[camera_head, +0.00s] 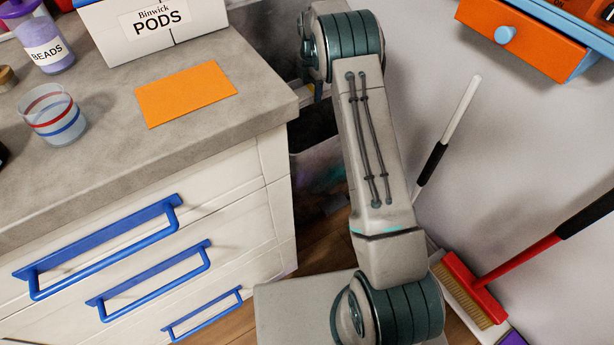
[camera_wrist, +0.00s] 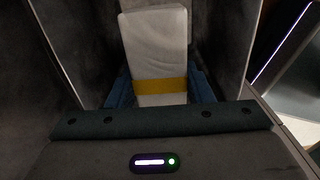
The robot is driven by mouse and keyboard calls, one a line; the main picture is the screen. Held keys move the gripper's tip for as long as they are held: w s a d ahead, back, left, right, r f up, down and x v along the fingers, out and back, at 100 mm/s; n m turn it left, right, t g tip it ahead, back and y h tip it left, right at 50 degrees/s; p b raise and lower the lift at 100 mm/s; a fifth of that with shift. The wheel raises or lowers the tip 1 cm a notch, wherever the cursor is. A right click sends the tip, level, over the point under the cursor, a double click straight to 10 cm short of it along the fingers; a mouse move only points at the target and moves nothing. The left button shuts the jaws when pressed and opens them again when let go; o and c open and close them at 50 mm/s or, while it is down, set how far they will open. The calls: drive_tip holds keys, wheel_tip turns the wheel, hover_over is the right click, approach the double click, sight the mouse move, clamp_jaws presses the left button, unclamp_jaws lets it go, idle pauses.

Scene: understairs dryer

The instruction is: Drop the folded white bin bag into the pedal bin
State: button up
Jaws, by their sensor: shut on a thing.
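The folded white bin bag (camera_wrist: 155,45) shows in the wrist view as a pale upright block with a yellow band round its lower part. My gripper (camera_wrist: 161,92) is shut on it, with a blue finger on each side of the band. In the head view neither the gripper nor the bag shows; my arm reaches into the dark gap beside the counter. I cannot make out the pedal bin for sure in either view. Grey, dim surfaces surround the bag in the wrist view.
A counter (camera_head: 215,95) with blue-handled drawers stands left of my arm. It bears a pods box (camera_head: 160,28), an orange card (camera_head: 185,92), a striped glass (camera_head: 53,115) and a beads jar (camera_head: 45,45).

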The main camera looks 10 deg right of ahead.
wheel_tip(320, 180, down, 6)
drive_tip(key=b, duration=0.3)
drive_tip(key=shift+r+b, duration=0.1)
drive_tip(key=shift+b, duration=0.3)
drive_tip(key=o, duration=1)
wheel_tip(320, 180, up, 14)
drive_tip(key=p, duration=0.4)
